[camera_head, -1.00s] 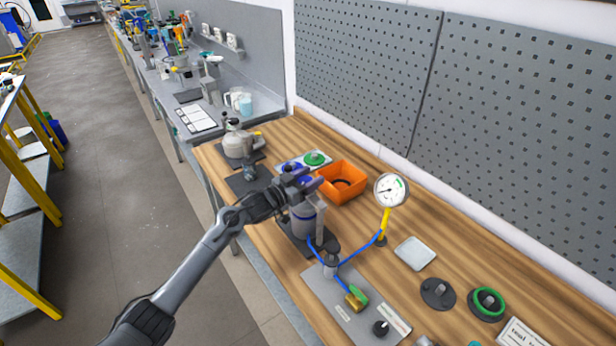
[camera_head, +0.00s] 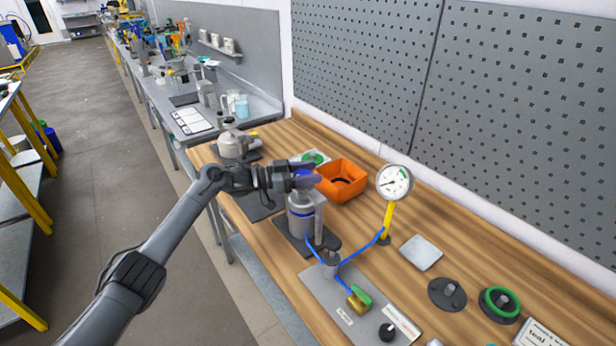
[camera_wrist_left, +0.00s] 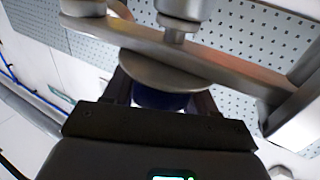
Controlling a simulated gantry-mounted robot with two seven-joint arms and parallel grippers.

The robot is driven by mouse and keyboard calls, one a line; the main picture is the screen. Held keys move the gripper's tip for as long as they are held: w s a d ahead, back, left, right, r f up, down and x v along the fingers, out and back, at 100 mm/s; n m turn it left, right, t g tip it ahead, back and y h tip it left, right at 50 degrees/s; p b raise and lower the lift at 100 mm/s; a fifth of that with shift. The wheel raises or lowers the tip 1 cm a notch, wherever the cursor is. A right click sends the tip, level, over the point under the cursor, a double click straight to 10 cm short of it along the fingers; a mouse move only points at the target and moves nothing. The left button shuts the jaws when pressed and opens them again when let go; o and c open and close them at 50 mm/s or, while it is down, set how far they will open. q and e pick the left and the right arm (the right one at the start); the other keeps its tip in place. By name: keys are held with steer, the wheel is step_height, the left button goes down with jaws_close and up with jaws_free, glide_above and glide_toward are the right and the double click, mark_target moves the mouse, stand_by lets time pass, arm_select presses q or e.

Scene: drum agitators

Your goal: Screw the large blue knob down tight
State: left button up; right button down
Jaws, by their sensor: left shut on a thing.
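The large blue knob (camera_wrist_left: 160,97) shows in the left wrist view as a dark blue round part below a grey metal disc (camera_wrist_left: 165,70). My left gripper (camera_head: 308,174) is shut on it, with one finger on each side. In the head view the gripper lies level above the grey canister (camera_head: 300,222) with a blue band, and its fingers hide most of the knob. How far the knob is screwed down cannot be told. My right gripper is not in view.
An orange bin (camera_head: 342,182) stands just behind and right of the gripper, with a green knob (camera_head: 315,157) beside it. A pressure gauge (camera_head: 394,182) on a yellow post and blue hoses stand to the right. The wooden bench (camera_head: 455,250) has bare areas.

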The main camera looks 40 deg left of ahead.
arm_select(q)
steer(key=shift+r, duration=0.2)
steer(key=o, duration=1)
steer(key=shift+f, duration=0.1)
steer(key=v, duration=1)
steer(key=shift+s+a, duration=0.25)
steer(key=shift+s, duration=0.05)
